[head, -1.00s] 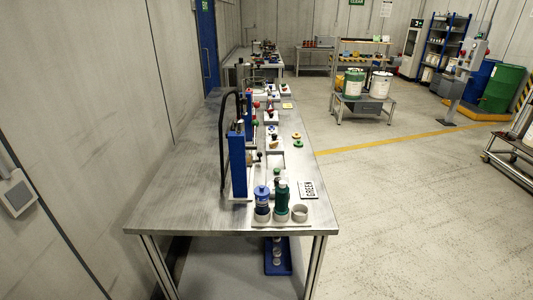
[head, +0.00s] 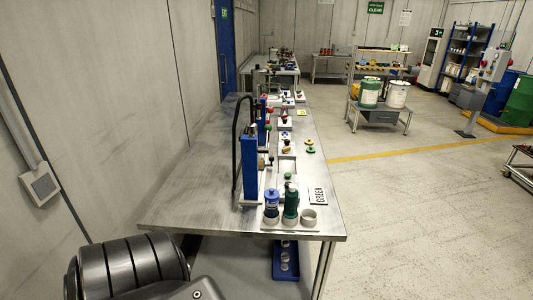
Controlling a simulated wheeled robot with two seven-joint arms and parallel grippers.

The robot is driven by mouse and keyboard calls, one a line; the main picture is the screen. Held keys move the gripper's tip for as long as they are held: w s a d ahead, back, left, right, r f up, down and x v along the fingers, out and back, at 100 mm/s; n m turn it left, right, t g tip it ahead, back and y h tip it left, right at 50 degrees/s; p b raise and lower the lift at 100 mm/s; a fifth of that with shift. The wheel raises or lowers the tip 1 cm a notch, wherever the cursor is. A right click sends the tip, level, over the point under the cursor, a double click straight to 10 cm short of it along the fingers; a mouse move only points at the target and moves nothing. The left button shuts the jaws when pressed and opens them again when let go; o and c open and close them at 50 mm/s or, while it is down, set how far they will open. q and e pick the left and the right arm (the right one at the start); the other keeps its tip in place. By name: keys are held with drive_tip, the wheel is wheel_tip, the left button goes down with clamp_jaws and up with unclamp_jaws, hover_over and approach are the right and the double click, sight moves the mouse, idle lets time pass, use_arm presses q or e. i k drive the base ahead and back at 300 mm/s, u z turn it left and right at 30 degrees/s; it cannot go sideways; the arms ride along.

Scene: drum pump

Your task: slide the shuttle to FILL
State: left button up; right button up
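The pump station stands on the metal workbench (head: 190,175) ahead, with a blue upright column (head: 250,170) and a black hose (head: 236,140) beside it. The shuttle and any FILL marking are too small to tell apart here. Neither of my grippers is in view. Only a dark ribbed part of my own arm shows at the lower left, in front of the bench and apart from the station.
A blue tray (head: 286,262) sits below.

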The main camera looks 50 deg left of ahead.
sight(262, 164)
drive_tip(key=i, duration=0.8)
drive_tip(key=u, duration=2.75)
drive_tip(key=k, duration=0.95)
drive_tip(key=u, duration=0.05)
drive_tip(key=i, duration=0.3)
drive_tip(key=u, duration=0.05)
